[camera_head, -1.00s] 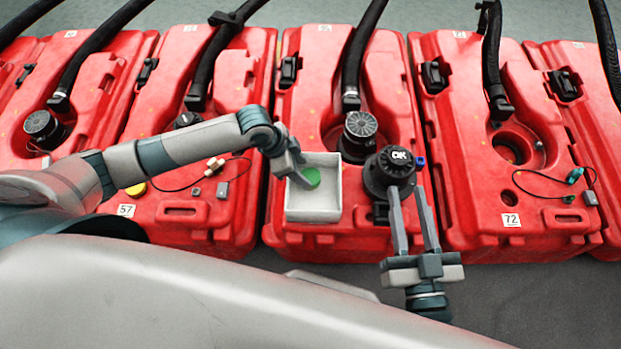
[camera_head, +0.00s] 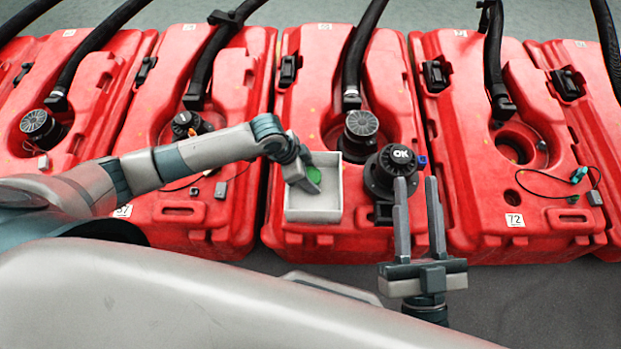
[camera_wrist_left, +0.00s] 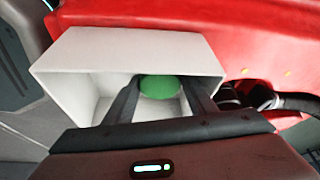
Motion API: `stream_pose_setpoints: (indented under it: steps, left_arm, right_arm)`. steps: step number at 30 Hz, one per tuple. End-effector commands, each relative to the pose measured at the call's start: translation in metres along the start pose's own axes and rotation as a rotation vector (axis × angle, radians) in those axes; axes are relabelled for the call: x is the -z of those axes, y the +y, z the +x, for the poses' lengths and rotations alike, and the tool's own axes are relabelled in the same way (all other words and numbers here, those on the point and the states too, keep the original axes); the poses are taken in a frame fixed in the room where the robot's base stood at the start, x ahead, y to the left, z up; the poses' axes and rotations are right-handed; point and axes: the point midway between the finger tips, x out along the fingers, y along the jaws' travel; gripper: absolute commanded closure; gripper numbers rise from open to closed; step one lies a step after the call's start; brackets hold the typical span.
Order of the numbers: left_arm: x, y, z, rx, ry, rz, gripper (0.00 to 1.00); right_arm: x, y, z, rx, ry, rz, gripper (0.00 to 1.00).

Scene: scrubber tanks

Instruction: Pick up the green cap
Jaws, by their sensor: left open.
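The green cap (camera_head: 313,175) lies in an open white box (camera_head: 314,215) on a red tank. My left gripper (camera_head: 304,182) reaches into the box from the left, right at the cap, and hides part of it in the head view. In the left wrist view the cap (camera_wrist_left: 158,86) shows between the two open fingers of my left gripper (camera_wrist_left: 158,92). I cannot tell whether the fingers touch it. My right gripper (camera_head: 416,190) is open and empty, with its fingers pointing up in front of the black cap marked OK (camera_head: 395,165).
Red tanks (camera_head: 480,150) stand side by side with black hoses (camera_head: 358,50) and black caps (camera_head: 361,123). The box walls stand close around my left gripper. A tank on the right has an open hole (camera_head: 512,150) and a cable (camera_head: 545,193).

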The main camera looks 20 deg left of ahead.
Motion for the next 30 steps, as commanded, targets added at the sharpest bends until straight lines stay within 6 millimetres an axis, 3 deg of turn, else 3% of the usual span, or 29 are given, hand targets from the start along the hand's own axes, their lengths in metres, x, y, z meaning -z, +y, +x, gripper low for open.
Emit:
stream_pose_setpoints:
  steps: [17,20,21,30]
  left_arm:
    - [-0.0004,-0.0001,0.0028,0.000,-0.001,0.001,0.49]
    - [-0.0004,-0.0001,0.0027,0.000,-0.001,0.001,0.73]
    - [-0.0004,-0.0001,0.0027,0.000,-0.001,0.000,0.76]
    - [-0.0002,-0.0002,0.0022,0.000,-0.001,0.001,0.76]
  right_arm:
    - [0.0039,-0.0010,-0.0003,0.002,0.020,0.000,0.69]
    - [0.0039,-0.0009,-0.0003,0.002,0.020,-0.001,0.69]
    - [0.0039,-0.0009,-0.0003,0.002,0.020,-0.001,0.69]
    - [0.0038,-0.0008,-0.0002,0.001,0.018,-0.001,0.69]
